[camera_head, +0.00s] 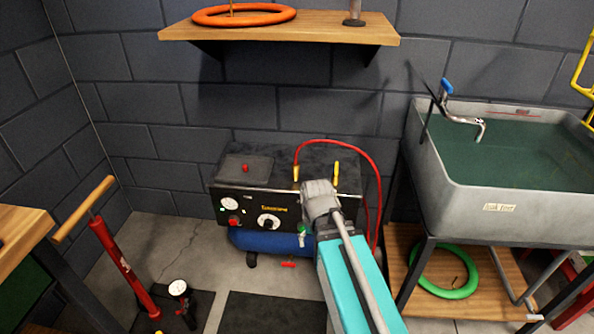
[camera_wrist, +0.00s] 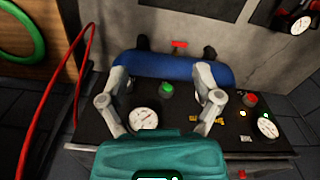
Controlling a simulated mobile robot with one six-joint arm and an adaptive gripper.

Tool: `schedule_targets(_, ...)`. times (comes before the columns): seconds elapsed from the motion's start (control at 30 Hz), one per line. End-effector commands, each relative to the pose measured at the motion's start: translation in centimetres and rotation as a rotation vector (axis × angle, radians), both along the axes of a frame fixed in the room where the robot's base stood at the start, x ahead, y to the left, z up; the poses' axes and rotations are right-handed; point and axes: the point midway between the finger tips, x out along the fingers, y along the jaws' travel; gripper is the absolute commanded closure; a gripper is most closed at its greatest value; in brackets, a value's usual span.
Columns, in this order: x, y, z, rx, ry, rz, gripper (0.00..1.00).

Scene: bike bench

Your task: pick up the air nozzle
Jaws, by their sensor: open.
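My gripper (camera_wrist: 164,70) is open in the wrist view. Its two grey fingers are spread over the front of the black compressor (camera_wrist: 85,120), with nothing seen between their tips. In the head view my arm covers the right part of the compressor (camera_head: 225,185). On its top stand two slim yellow pieces, one at the end of a red hose (camera_head: 345,148) and one upright piece (camera_head: 336,171) to the right. I cannot tell which of these is the air nozzle. Neither yellow piece shows clearly in the wrist view, where the red hose (camera_wrist: 67,85) runs at left.
A grey sink (camera_head: 430,175) stands at right, above a low wooden shelf with a green tyre (camera_head: 470,285). A wooden wall shelf (camera_head: 280,38) with an orange tyre (camera_head: 205,17) hangs above. A red floor pump (camera_head: 125,265) stands at left. A blue tank (camera_wrist: 175,70) lies under the compressor.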

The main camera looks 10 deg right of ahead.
Motion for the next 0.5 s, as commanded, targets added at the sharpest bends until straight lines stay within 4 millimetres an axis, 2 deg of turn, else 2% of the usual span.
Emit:
schedule_targets(0.03,1.2,0.1,1.1,0.0,0.0,-0.036,0.17)
schedule_targets(0.17,4.1,0.1,3.0,0.0,0.0,-0.181,0.17)
schedule_targets(0.5,13.7,0.1,9.3,0.0,0.0,-0.699,0.17)
